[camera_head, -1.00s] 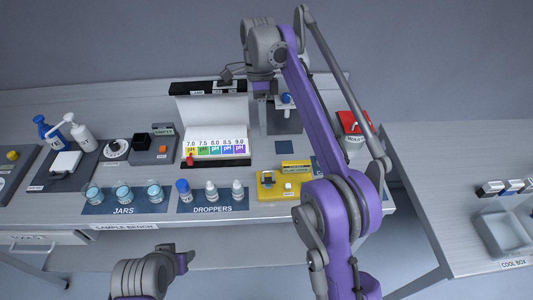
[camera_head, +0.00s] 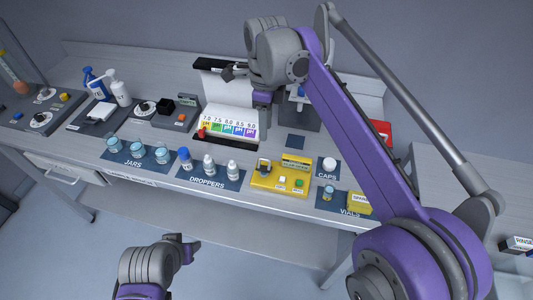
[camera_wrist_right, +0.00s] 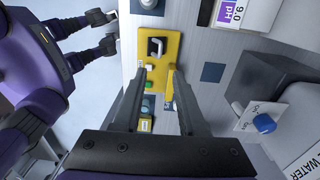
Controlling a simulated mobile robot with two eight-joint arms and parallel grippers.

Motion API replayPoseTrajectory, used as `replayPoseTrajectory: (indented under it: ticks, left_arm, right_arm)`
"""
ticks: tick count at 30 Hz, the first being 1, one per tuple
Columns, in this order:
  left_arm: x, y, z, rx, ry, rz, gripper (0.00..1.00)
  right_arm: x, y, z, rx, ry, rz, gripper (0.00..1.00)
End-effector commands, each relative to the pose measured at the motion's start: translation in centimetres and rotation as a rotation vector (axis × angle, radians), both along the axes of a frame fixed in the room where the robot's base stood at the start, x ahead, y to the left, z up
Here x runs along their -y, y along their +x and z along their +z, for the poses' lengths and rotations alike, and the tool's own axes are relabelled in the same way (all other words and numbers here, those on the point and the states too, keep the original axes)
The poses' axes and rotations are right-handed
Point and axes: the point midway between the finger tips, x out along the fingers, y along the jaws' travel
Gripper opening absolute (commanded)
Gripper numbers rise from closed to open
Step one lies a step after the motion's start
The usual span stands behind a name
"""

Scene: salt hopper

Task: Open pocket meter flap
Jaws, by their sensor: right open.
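The yellow pocket meter (camera_head: 280,178) lies on the bench right of the droppers. It has a white and a green button, and a dark, light-edged part at its left end that may be the flap. In the right wrist view, the meter (camera_wrist_right: 172,40) lies beyond my right gripper (camera_wrist_right: 161,72), whose two fingers are spread and empty. In the head view my right gripper (camera_head: 262,115) hangs above the bench near the pH card; its tips are hard to make out. My left gripper (camera_head: 190,248) is in front of the bench, away from the meter. Its fingers stand apart in the wrist view (camera_wrist_right: 104,32).
The droppers (camera_head: 209,166) and jars (camera_head: 137,151) stand left of the meter. A white cap (camera_head: 329,165) and vials (camera_head: 329,192) are to its right. The pH colour card (camera_head: 229,126) is behind. My right arm hides part of the bench's right side.

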Motion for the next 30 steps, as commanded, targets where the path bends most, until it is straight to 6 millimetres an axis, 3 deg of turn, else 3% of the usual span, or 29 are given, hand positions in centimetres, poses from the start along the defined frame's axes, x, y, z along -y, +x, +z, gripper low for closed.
replayPoseTrajectory:
  ticks: [18, 30]
  left_arm:
    - [0.0, -0.4, -1.2, -0.007, 0.0, 0.0, 0.5]
    - [0.0, -0.4, -1.2, -0.007, 0.0, 0.0, 0.5]
  right_arm:
    - [-0.1, -0.3, -9.6, 0.0, 0.0, 0.001, 0.41]
    - [-0.1, -0.3, -10.6, 0.0, 0.0, 0.001, 0.41]
